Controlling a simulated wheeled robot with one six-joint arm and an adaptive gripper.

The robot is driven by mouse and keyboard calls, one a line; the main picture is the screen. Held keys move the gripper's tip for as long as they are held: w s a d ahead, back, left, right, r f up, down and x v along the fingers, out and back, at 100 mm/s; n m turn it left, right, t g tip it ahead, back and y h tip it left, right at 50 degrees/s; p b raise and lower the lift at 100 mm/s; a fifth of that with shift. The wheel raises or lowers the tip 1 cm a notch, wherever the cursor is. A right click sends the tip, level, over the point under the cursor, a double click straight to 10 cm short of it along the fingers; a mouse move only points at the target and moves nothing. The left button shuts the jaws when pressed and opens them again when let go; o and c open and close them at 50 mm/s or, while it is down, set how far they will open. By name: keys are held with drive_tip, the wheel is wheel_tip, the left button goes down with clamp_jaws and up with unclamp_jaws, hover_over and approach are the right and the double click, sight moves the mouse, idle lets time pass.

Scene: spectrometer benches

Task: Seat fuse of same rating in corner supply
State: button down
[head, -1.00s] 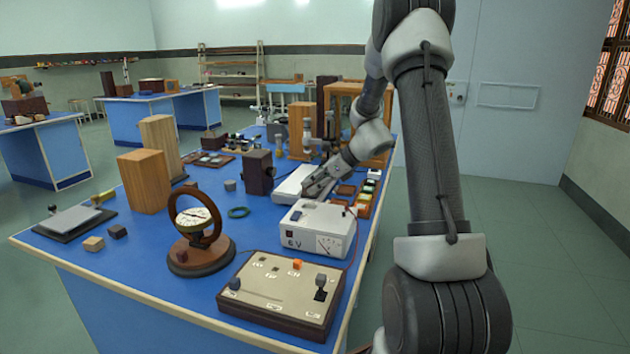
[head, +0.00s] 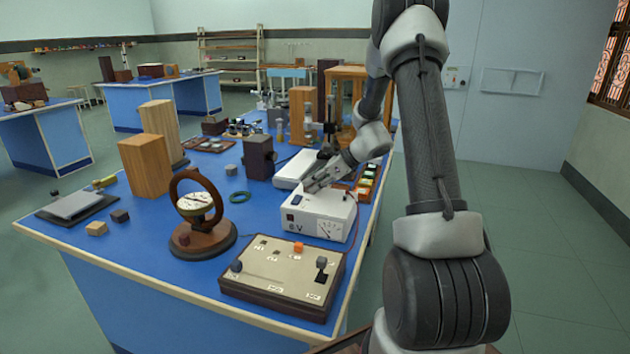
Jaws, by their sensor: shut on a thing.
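The white power supply (head: 318,213) marked "6 V" stands on the blue bench near its right edge, with a meter on its front. My gripper (head: 312,185) is just above the top of this supply, pointing down to the left, and its jaws are shut. What it holds is too small and too hidden by the jaws to make out. I cannot tell whether the gripper or the held thing touches the supply. I see no fuse clearly.
A beige switch panel (head: 283,272) with knobs lies in front of the supply. A round dial instrument (head: 196,208) stands to the left, and a white box (head: 294,170) lies behind. A row of small coloured items (head: 368,180) lies along the right edge. Wooden blocks (head: 146,172) stand at left.

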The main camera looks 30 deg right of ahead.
drive_tip(key=shift+s+f, duration=0.2)
drive_tip(key=shift+f, duration=0.25)
drive_tip(key=c, duration=1.2)
unclamp_jaws()
drive_tip(key=shift+f, duration=0.15)
drive_tip(key=shift+o, duration=0.2)
drive_tip(key=shift+s+d+r, duration=0.1)
drive_tip(key=shift+d+r, duration=0.15)
drive_tip(key=v, duration=1.1)
drive_tip(key=shift+r, duration=0.5)
drive_tip(key=shift+a, duration=0.1)
